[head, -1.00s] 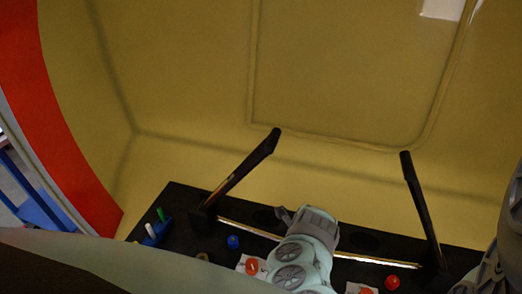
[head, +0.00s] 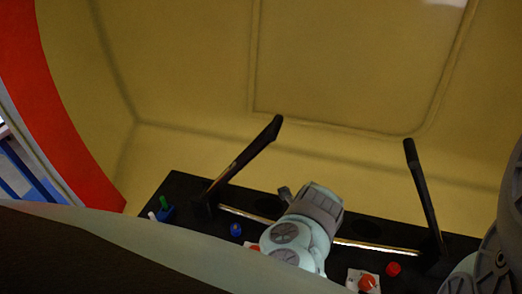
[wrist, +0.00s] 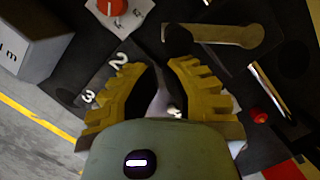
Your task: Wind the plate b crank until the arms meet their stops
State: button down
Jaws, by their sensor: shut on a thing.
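The dark plate (head: 180,187) lies low in the head view. Two black arms rise from it, a left arm (head: 243,158) leaning right and a right arm (head: 420,185) leaning slightly left. A thin metal bar (head: 375,247) runs between their bases. In the wrist view, my gripper (wrist: 152,68) has its yellow fingers around a mostly hidden part. The arms' stops cannot be made out.
An orange dial (head: 367,283) on a white label, a red button (head: 393,269) and a blue button (head: 236,229) stand on the plate. A yellow wall (head: 350,60) rises behind.

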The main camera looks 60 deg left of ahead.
jog(key=v, duration=0.9)
jog(key=shift+d, duration=0.15)
jog(key=shift+w, duration=0.1)
